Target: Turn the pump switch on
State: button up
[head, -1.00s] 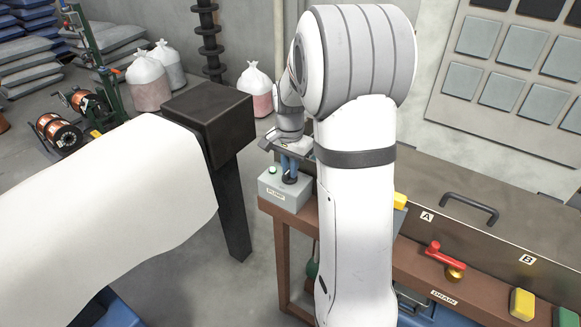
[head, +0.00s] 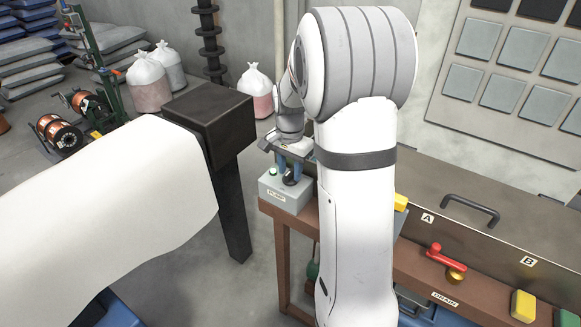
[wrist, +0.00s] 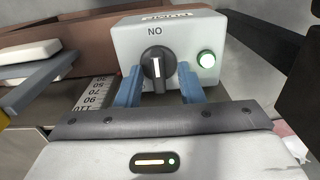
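The pump switch is a dark round knob (wrist: 158,66) on a grey box (wrist: 122,44). Its white mark stands upright in the wrist view, in line with the ON lettering, which reads upside down. A round lamp (wrist: 207,59) beside it looks pale with a green rim. In the head view the box (head: 286,198) with its PUMP label sits at the bench's left end. My gripper (wrist: 160,82) has its two blue fingers apart, one on each side of the knob. Small gaps seem to show; I cannot tell whether either finger touches it.
The brown bench (head: 283,262) carries a red-handled drain valve (head: 447,257), a yellow block (head: 523,304) and a dark lid with a handle (head: 470,207). A dark post (head: 233,210) stands left of the box. White bags (head: 255,92) and copper spools (head: 60,137) are on the floor behind.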

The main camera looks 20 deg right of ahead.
aim_at(290, 171)
notch_tip(290, 171, up, 8)
jog(key=shift+f, duration=0.1)
dwell(0.4)
jog(key=s+a+n+t, duration=0.1)
jog(key=s+a+n, duration=0.4)
jog(key=s, duration=0.6)
jog(key=s+a+n+t, duration=0.2)
jog(key=s+a+n, duration=0.3)
jog(key=s, duration=0.6)
jog(key=shift+r+n, duration=0.3)
jog(key=shift+n, duration=0.4)
